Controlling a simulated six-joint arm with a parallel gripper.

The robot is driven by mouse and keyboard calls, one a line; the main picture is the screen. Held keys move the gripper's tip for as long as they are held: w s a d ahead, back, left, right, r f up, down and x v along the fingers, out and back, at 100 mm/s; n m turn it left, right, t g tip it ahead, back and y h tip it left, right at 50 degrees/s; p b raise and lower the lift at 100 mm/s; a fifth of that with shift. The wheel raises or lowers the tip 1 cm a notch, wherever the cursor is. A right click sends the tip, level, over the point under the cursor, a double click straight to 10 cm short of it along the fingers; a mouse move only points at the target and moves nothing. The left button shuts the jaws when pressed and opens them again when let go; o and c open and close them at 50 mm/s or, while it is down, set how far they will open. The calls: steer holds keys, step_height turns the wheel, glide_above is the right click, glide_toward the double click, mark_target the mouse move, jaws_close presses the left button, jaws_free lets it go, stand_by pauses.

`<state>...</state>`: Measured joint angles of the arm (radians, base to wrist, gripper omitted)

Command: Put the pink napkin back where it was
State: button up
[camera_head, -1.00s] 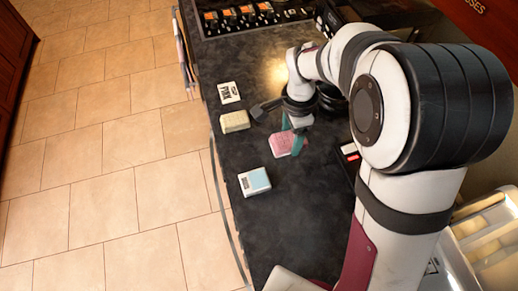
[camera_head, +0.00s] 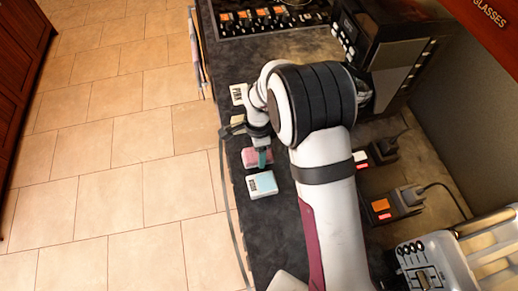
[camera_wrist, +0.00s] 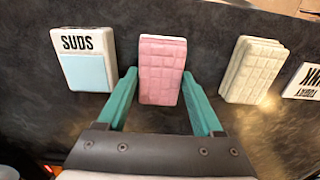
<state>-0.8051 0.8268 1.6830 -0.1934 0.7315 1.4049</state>
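The pink napkin (camera_wrist: 162,70) is a quilted block in the middle of the wrist view. It also shows in the head view (camera_head: 251,154), between the blue-and-white SUDS pack and the cream block. My gripper (camera_wrist: 159,74) has one teal fingertip at each side edge of the napkin. The napkin is at or very close to the counter; any small gap beneath is hidden. In the head view one finger partly covers the napkin.
The SUDS pack (camera_wrist: 84,62) is left of the napkin in the wrist view. The cream block (camera_wrist: 252,70) and a white printed card (camera_wrist: 303,81) are to the right. The dark counter (camera_head: 236,63) has bare room toward its far end.

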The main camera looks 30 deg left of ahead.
steer(key=o, duration=0.4)
step_height(320, 180, up, 12)
steer(key=d+r, duration=0.6)
steer(key=d, duration=0.4)
steer(key=s+d+r+n+y, duration=0.1)
steer(key=s+d+r, duration=0.1)
steer(key=s+d, duration=0.35)
steer(key=s+d+r+n, duration=0.1)
steer(key=s+d+r, duration=0.15)
steer(key=d, duration=0.55)
steer(key=shift+n+y, duration=0.4)
steer(key=shift+n, duration=0.3)
steer(key=s+d, duration=0.1)
steer(key=s, duration=0.2)
steer(key=s+d+f, duration=0.1)
steer(key=s, duration=0.2)
steer(key=s+d, duration=0.2)
steer(key=s, duration=0.1)
steer(key=shift+f, duration=0.25)
